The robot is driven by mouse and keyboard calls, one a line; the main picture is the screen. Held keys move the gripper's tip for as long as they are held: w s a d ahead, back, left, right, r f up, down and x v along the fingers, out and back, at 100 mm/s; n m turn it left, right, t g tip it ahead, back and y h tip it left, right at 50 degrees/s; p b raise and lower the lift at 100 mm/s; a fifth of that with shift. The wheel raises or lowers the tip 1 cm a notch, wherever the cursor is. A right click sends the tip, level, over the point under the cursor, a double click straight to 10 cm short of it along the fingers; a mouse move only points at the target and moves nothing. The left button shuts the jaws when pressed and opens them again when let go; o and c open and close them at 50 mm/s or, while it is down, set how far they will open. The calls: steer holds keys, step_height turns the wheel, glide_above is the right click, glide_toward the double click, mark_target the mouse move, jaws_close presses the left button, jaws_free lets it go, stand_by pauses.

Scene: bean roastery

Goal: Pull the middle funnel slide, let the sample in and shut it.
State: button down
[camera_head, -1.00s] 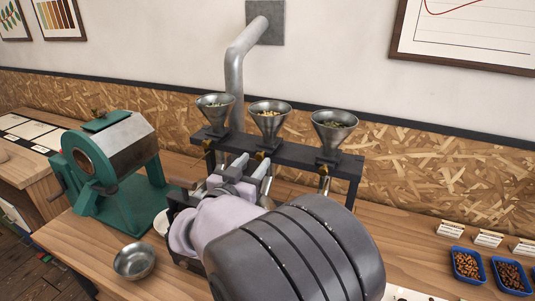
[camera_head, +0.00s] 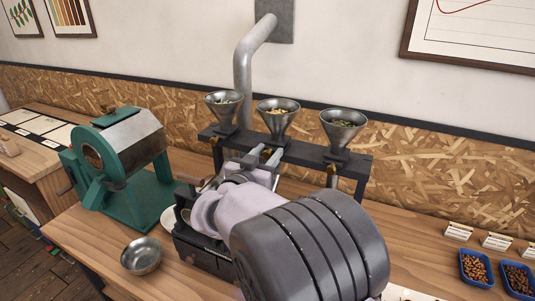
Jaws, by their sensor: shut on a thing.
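The middle funnel (camera_head: 277,119) is a metal cone holding pale yellowish beans, on a dark rack (camera_head: 308,153) between the left funnel (camera_head: 223,110) and the right funnel (camera_head: 343,127). My gripper (camera_head: 262,156) is at the rack just below the middle funnel, its two grey fingers shut on the middle slide's knob. The fingers and wrist hide that knob, so how far its slide is out cannot be seen. Brass knobs show under the left funnel (camera_head: 214,141) and right funnel (camera_head: 331,169).
A green drum roaster (camera_head: 122,165) stands left of the rack, with a metal bowl (camera_head: 141,256) in front. A dark box (camera_head: 198,243) is partly hidden by my arm. Blue bean trays (camera_head: 474,268) stand at the right.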

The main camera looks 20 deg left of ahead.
steer(key=shift+s+f+b, duration=0.15)
steer(key=shift+b, duration=0.15)
steer(key=s+b, duration=0.3)
steer(key=shift+a+b, duration=0.15)
steer(key=shift+b, duration=0.25)
steer(key=shift+s, duration=0.1)
steer(key=c, duration=1.2)
jaws_free()
steer(key=shift+c, duration=0.2)
steer(key=s+a+p, duration=0.1)
steer(key=s, duration=1.6)
steer(key=shift+s+a+p, duration=0.15)
steer(key=shift+p, duration=0.25)
